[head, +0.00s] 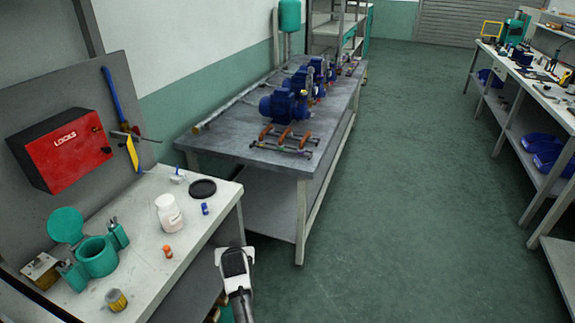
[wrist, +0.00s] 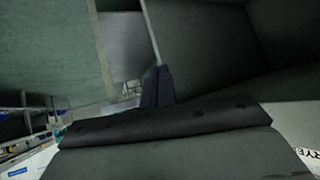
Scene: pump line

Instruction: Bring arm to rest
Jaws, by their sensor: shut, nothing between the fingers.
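My arm (head: 238,282) shows at the bottom middle of the head view, in front of the near bench's right end. Its white and black part stands over the floor gap beside the bench. My gripper (wrist: 157,88) shows in the wrist view as two dark fingers close together, with nothing between them. I cannot make out the fingers in the head view.
The near bench (head: 143,207) holds a white bottle (head: 169,213), a black round lid (head: 202,189) and an open green pot (head: 97,257). A red LOCKS box (head: 62,148) hangs behind. The pump table (head: 230,143) stands beyond. The floor (head: 400,200) to the right is clear.

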